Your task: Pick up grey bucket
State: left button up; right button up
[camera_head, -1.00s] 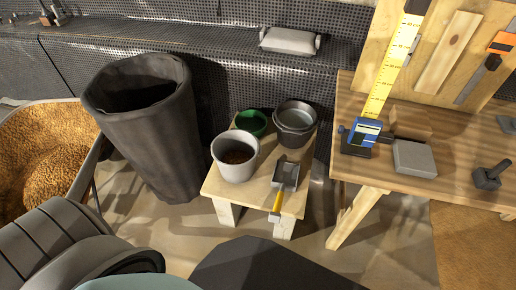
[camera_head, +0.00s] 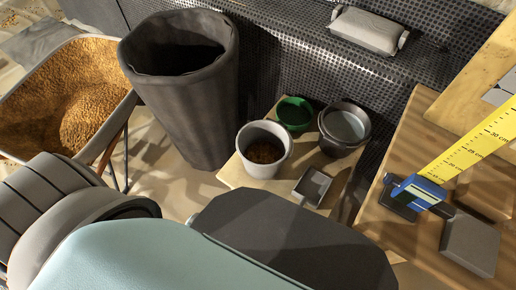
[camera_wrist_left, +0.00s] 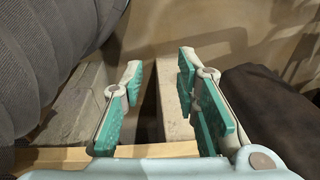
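A light grey bucket (camera_head: 282,161) with brown contents stands upright on a low wooden table (camera_head: 234,173) in the head view. A darker metallic grey bucket (camera_head: 326,132) stands behind it to the right, and a green bowl (camera_head: 294,126) sits between them at the back. In the left wrist view my left gripper (camera_wrist_left: 160,68) is open, with its teal-padded fingers apart and nothing between them. A pale wooden edge shows beyond the fingers. Neither bucket can be made out in that view. In the head view my left gripper cannot be seen. My right gripper is in neither view.
A small scoop (camera_head: 312,187) lies at the low table's front. A tall dark bin (camera_head: 190,105) stands left, beside a wheelbarrow (camera_head: 122,116) of grain. A workbench (camera_head: 420,128) with a blue and yellow tape measure (camera_head: 417,192) is at right. My arm covers the lower foreground.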

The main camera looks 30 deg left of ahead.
pick_arm(q)
jog(key=w+d+r+m+b, duration=0.1)
jog(key=w+d+r+b, duration=0.1)
jog(key=w+r, duration=0.6)
notch_tip(320, 180, up, 13)
jog(key=m+g+b, duration=0.1)
jog(key=m+b, duration=0.1)
jog(key=m, duration=0.5)
send_over(269, 169)
jog(key=shift+s+a+r+h, duration=0.2)
jog(key=shift+s+h, duration=0.05)
jog(key=shift+h, duration=0.15)
jog(key=shift+w+d+f+b, duration=0.15)
jog(key=shift+w+d+b, duration=0.05)
jog(key=shift+w+b, duration=0.15)
notch_tip(269, 169, down, 9)
jog(key=b, duration=0.4)
jog(key=shift+b, duration=0.35)
notch_tip(269, 169, down, 5)
jog(key=b, duration=0.3)
jog(key=shift+w, duration=0.1)
jog(key=shift+r, duration=0.3)
jog(key=shift+c, duration=0.3)
jog(key=c, duration=0.6)
grip_shut()
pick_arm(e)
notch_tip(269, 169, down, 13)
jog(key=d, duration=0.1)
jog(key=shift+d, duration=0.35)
